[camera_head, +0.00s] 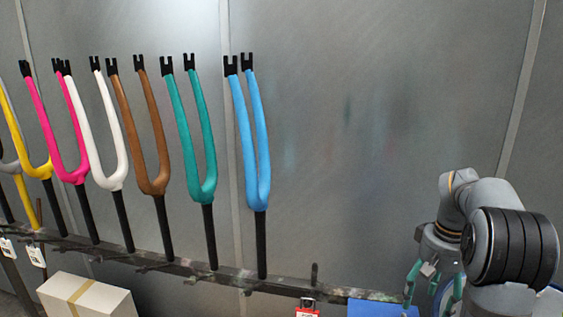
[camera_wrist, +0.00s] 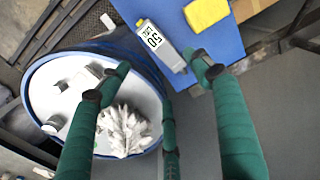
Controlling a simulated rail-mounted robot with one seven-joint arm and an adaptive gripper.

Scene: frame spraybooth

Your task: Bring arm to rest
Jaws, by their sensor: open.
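My arm is folded at the right of the head view, in front of the grey wall. My gripper (camera_head: 430,288) points down beside the blue surface. In the wrist view, my gripper (camera_wrist: 162,64) has its green-wrapped fingers spread wide apart with nothing held between them. Below them is a white round-edged tub top (camera_wrist: 40,85) with a blue rim. A white crumpled, feathery thing (camera_wrist: 125,130) and some small pale pieces lie on it. The fingers hide part of the tub.
A blue surface (camera_wrist: 235,45) bears a yellow block (camera_wrist: 206,13) and a grey piece labelled 50 (camera_wrist: 160,46). In the head view, several coloured forks, among them a blue one (camera_head: 258,140), stand on a dark rail (camera_head: 225,275). A pale box (camera_head: 85,300) is at lower left.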

